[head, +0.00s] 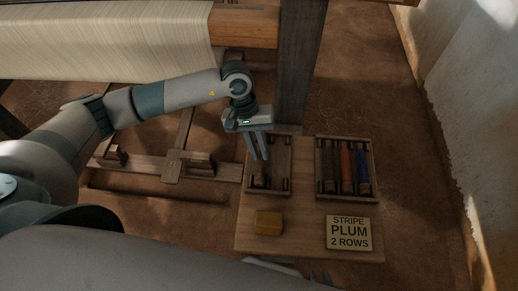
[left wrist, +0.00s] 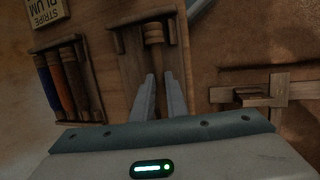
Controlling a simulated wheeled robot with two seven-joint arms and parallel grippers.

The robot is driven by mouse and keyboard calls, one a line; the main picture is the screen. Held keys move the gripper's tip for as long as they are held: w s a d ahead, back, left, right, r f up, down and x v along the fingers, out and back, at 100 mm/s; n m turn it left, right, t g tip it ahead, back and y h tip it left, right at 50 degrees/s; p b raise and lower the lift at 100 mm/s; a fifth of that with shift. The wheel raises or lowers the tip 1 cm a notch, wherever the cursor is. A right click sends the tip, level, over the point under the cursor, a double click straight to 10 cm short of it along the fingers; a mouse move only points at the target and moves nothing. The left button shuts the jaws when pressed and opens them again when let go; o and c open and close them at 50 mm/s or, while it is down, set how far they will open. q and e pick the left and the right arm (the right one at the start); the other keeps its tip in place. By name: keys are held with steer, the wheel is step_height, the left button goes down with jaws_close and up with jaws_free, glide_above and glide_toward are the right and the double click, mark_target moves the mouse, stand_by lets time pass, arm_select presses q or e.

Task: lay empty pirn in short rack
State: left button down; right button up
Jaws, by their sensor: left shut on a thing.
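The short rack (head: 287,165) is a shallow wooden tray on the board, left of a similar rack. My left gripper (head: 260,155) points down into it. In the left wrist view, a bare wooden pirn (left wrist: 154,36) lies lengthwise within the rack (left wrist: 127,72). Its lower part runs between the fingers of my left gripper (left wrist: 160,90), which are shut on it. The fingers hide part of the pirn, and I cannot tell whether it touches the rack floor. A small part of what seems my right gripper (head: 318,277) shows at the bottom edge of the head view; its jaws are unclear.
The second rack (head: 320,170) holds dark, orange-brown and blue pirns. A yellow block (head: 269,222) and a sign reading STRIPE PLUM 2 ROWS (head: 348,233) lie on the board (head: 300,225). A dark loom post (head: 298,70) stands just behind the racks.

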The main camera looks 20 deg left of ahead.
arm_select(q)
steer(key=c, duration=1.4)
jaws_free()
steer(key=shift+o, duration=0.2)
steer(key=shift+r+p, duration=0.4)
steer(key=shift+r, duration=1.1)
step_height(320, 180, up, 5)
steer(key=shift+r+p, duration=0.1)
steer(key=shift+p, duration=0.4)
